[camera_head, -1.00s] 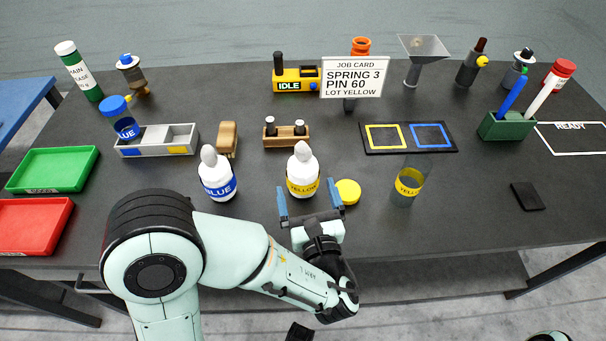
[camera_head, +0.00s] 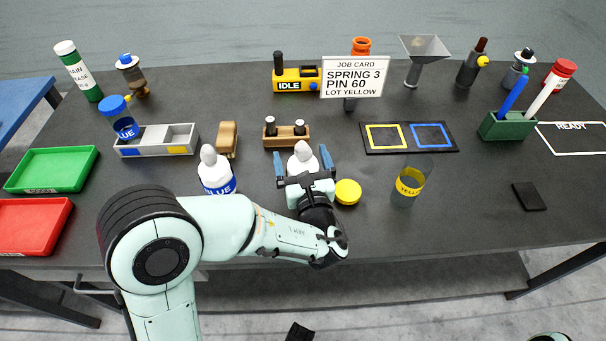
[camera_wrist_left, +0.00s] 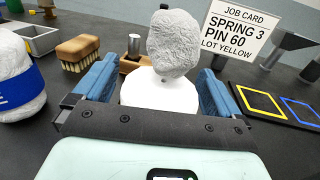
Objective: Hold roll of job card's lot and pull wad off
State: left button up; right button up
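The job card (camera_head: 355,77) reads SPRING 3, PIN 60, LOT YELLOW. The white roll with a grey-white wad on top (camera_head: 302,160) stands upright near the table's front middle; my left gripper hides its yellow label. My left gripper (camera_head: 303,163) is open, with one blue finger on each side of this roll. In the left wrist view the roll (camera_wrist_left: 160,95) stands between the fingers, and its wad (camera_wrist_left: 173,42) rises above them. The blue-labelled roll (camera_head: 216,172), also with a wad on top, stands to the left. My right gripper is not in view.
A yellow lid (camera_head: 348,192) lies just right of my left gripper, with a clear yellow-banded jar (camera_head: 409,184) further right. A wooden holder with two pins (camera_head: 286,135) stands behind the roll, and a brush (camera_head: 227,139) beside it. The front right is mostly clear.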

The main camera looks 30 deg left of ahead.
pick_arm(q)
jog(key=c, duration=0.9)
notch_tip(320, 180, up, 20)
jog(key=p, duration=0.5)
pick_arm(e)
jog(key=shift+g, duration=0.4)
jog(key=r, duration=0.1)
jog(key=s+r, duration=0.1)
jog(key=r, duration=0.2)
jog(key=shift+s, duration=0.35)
pick_arm(q)
jog(key=o, duration=0.3)
jog(key=c, duration=0.7)
jog(key=shift+o, duration=0.2)
jog(key=shift+d, duration=0.1)
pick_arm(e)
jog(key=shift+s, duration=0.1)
